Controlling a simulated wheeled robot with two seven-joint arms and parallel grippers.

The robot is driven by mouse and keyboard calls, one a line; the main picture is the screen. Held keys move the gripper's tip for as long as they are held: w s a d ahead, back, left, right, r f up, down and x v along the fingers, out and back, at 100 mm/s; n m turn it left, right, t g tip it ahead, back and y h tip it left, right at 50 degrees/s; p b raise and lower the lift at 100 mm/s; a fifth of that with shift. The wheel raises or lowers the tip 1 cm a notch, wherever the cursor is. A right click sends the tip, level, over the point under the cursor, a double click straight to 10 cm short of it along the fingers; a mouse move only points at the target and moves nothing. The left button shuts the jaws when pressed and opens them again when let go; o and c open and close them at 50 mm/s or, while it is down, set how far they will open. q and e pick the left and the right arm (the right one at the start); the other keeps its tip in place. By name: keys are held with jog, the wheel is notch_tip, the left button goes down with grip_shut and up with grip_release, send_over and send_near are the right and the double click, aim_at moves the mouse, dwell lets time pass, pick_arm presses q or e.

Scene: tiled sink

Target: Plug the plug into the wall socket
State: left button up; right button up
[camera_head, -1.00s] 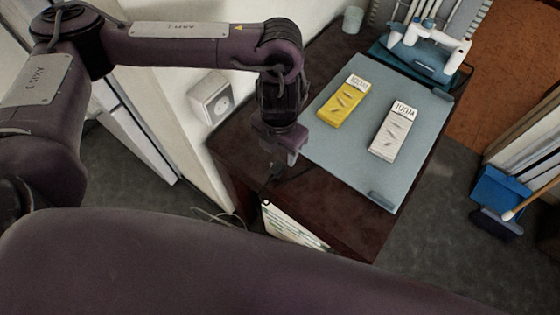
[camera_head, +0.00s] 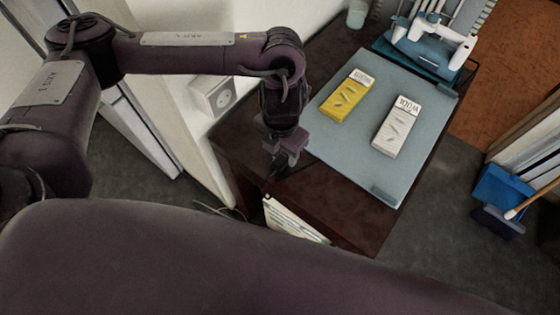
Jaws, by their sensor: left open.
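The wall socket (camera_head: 213,96) is a white box with a round face, fixed low on the pale wall left of the table. My left gripper (camera_head: 281,164) points down over the dark table's near left part, to the right of and below the socket in the picture. Its jaws are open. A dark, thin shape lies just under its fingertips; I cannot tell whether this is the plug or its cord. A thin cable (camera_head: 222,209) hangs beside the table's left side near the floor. The plug itself cannot be made out clearly. My right gripper is not in view.
A grey-blue mat (camera_head: 350,155) on the dark table (camera_head: 232,141) holds a yellow box (camera_head: 347,97) and a white box (camera_head: 398,128). A blue-and-white device (camera_head: 428,50) stands behind them. A blue dustpan (camera_head: 501,187) is at right. My arm fills the bottom.

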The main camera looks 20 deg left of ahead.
aim_at(280, 160)
pick_arm(q)
notch_tip(280, 160, down, 4)
jog(key=shift+a+f+b, duration=0.15)
jog(key=shift+f+b, duration=0.1)
jog(key=shift+b, duration=0.2)
jog(key=c, duration=1)
jog(key=shift+r, duration=0.15)
jog(key=shift+r, duration=0.2)
notch_tip(280, 160, up, 19)
jog(key=p, duration=0.4)
jog(key=shift+r, duration=0.2)
